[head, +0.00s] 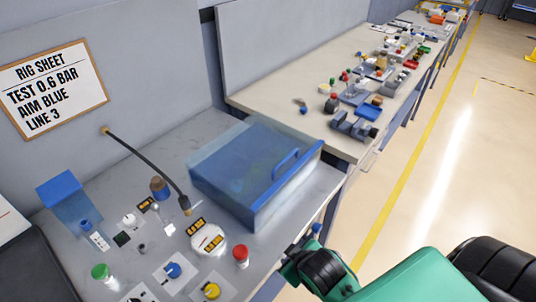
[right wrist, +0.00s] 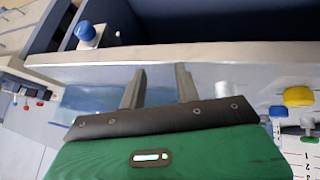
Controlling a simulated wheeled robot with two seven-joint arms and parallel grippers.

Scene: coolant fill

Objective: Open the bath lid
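The bath (head: 225,200) is a blue box on the grey bench. Its translucent blue lid (head: 240,155) lies flat over the top and looks closed. A blue bar handle (head: 286,160) stands on the lid near its right edge. My right gripper (head: 304,246) is at the bench's front edge, below and in front of the bath, apart from the handle. In the right wrist view its two fingers (right wrist: 160,72) are spread with nothing seen between them, facing the pale bench edge (right wrist: 210,52). My left gripper is in neither view.
A cluttered second bench (head: 285,100) stands beyond. The floor at right is clear.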

